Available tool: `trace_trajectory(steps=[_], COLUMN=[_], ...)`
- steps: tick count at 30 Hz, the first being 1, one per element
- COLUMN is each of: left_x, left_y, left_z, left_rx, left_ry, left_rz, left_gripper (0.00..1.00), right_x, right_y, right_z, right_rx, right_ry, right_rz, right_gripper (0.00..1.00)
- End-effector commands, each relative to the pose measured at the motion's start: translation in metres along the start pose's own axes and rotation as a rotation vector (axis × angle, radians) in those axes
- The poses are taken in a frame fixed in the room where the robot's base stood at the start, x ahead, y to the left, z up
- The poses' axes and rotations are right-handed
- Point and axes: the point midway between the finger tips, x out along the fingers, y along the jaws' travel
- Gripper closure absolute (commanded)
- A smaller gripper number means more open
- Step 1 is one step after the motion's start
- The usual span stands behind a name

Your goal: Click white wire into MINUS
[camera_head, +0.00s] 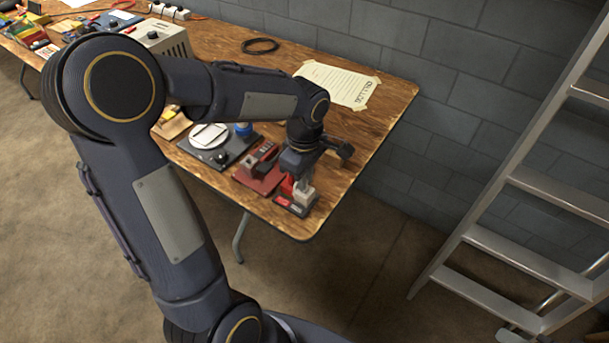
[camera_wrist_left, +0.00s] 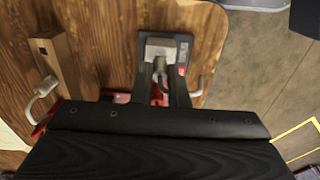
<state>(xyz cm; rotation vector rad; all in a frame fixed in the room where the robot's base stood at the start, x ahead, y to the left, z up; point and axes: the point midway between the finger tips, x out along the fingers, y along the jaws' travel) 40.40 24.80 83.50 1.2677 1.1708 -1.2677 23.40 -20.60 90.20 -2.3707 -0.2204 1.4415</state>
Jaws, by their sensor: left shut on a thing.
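My left gripper (camera_head: 302,178) points down over a small dark base (camera_head: 283,203) with a red label near the table's front right corner. A pale block (camera_head: 304,196) stands on that base. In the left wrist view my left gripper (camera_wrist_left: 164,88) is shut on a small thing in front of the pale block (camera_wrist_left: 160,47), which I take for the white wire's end. The fingers hide most of it, and I cannot tell whether it is seated in the block. The dark base (camera_wrist_left: 145,67) shows around the block. I cannot read a MINUS mark. My right gripper is out of view.
A red-based fixture (camera_head: 262,182) stands just left of the dark base. A dark device with a round white top (camera_head: 208,136) is farther left. A taped paper sheet (camera_head: 338,84) lies behind the gripper. An aluminium ladder (camera_head: 520,190) stands right of the table.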

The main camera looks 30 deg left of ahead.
Motion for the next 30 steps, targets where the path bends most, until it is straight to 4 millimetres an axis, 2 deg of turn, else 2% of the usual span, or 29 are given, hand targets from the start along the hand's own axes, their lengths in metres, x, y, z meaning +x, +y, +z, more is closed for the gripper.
trace_trajectory(steps=[1, 3, 4, 30], left_x=[-0.0001, -0.0001, -0.0001, 0.0038], left_y=[0.0, 0.0, 0.0, 0.0], left_z=[0.0, 0.0, 0.0, 0.0001], left_rx=[0.0, 0.0, 0.0, 0.0], left_ry=[0.0, 0.0, 0.0, 0.0], left_rz=[0.0, 0.0, 0.0, 0.0], left_gripper=[0.9, 0.99, 1.0, 1.0], right_x=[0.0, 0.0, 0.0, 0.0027], right_y=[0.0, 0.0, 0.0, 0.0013], right_z=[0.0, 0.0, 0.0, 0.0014], right_rx=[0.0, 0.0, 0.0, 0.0], right_ry=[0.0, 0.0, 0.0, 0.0], right_rz=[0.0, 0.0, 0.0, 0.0], right_gripper=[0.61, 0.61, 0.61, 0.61])
